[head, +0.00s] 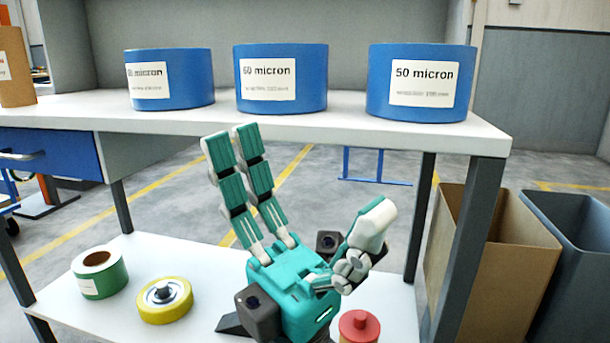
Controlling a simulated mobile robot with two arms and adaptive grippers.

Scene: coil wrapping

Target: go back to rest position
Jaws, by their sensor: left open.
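My left gripper (302,180), teal and grey with jointed fingers, stands upright in the middle of the head view. Its fingers are spread apart and nothing is between them. It is in front of the workbench, and its base hides part of the lower shelf. The fingertips reach up to just below the front edge of the bench top. My right gripper does not show.
Blue coils labelled 50 micron (420,105) and 60 micron (281,100), plus another blue coil (170,95), stand on the bench top (340,126). The lower shelf (85,314) holds a green roll (112,279), a yellow roll (165,312) and a red object (359,327). Bins (530,260) stand right.

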